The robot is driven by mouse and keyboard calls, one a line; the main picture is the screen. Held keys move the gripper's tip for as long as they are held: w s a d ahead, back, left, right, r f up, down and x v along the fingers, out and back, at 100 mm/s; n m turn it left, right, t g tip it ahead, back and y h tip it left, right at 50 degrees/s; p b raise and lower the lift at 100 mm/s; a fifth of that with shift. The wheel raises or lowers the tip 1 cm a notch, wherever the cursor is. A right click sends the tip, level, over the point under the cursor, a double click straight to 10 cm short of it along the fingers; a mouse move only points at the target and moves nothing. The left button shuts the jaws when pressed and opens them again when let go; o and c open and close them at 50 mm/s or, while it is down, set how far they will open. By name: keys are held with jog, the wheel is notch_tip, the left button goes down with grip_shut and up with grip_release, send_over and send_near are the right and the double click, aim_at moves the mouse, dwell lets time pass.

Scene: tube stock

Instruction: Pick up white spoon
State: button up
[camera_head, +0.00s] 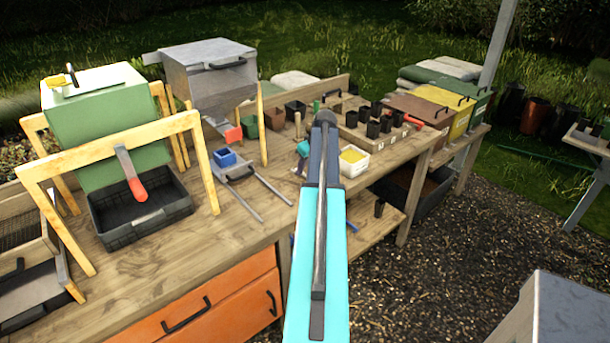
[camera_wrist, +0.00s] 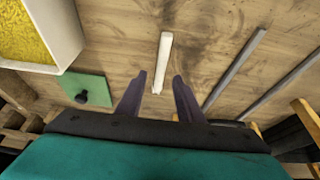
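A narrow white strip, which looks like the white spoon (camera_wrist: 163,62), lies on the wooden bench top in the wrist view. I cannot clearly make out the spoon in the head view, where my arm covers part of the bench.
A white box of yellow material (camera_wrist: 70,55) and a green plate with a dark knob (camera_wrist: 90,89) lie left of the spoon. Grey rods (camera_wrist: 235,70) lie to its right. In the head view, a tray of black pots (camera_head: 372,128) stands farther back.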

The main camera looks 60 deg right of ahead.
aim_at(304, 174)
jog(key=shift+p+x, duration=0.45)
jog(key=shift+x, duration=0.9)
jog(key=shift+f, duration=0.1)
jog(key=shift+f, duration=0.25)
grip_shut()
